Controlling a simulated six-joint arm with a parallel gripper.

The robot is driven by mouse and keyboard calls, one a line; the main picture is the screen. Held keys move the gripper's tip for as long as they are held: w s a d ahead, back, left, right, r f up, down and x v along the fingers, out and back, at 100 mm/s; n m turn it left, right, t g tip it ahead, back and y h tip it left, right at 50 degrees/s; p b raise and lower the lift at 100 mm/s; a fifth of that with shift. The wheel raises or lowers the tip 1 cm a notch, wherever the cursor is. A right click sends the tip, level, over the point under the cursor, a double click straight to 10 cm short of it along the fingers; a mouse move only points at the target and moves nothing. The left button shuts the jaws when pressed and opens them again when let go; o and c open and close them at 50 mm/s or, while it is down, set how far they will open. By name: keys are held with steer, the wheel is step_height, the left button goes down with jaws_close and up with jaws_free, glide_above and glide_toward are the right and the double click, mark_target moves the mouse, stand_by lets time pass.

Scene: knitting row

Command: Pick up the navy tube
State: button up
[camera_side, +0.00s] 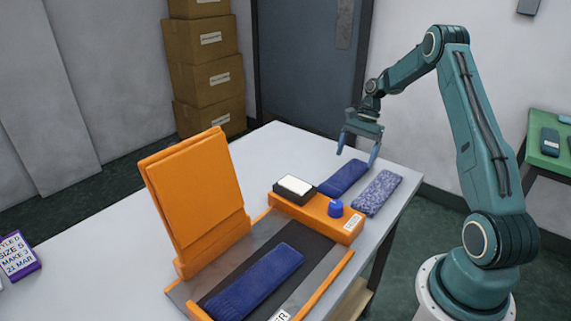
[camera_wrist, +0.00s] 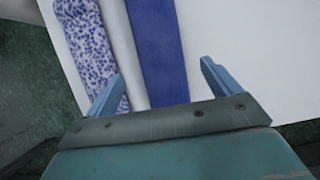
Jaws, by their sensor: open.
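A navy tube (camera_side: 343,178) lies flat on the white table behind the orange machine. It also shows in the wrist view (camera_wrist: 160,40), where it runs between my two fingers. A second navy tube (camera_side: 256,282) lies on the dark bed of the orange machine. My gripper (camera_side: 356,160) is open and empty, above the far navy tube with its fingers pointing down. In the wrist view my gripper (camera_wrist: 162,70) has one finger to each side of the tube. The exact height above it is hard to tell.
A speckled blue-white tube (camera_side: 378,193) lies close to the right of the far navy tube, near the table edge. The orange machine (camera_side: 318,219) has a blue knob (camera_side: 336,208), a dark box with a white top (camera_side: 295,186) and a raised orange lid (camera_side: 198,195).

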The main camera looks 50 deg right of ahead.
mark_target(349, 171)
steer(key=shift+x, duration=2.45)
steer(key=shift+a, duration=0.1)
steer(key=c, duration=1.1)
steer(key=shift+o, duration=0.2)
steer(key=shift+r, duration=0.1)
step_height(349, 171, up, 10)
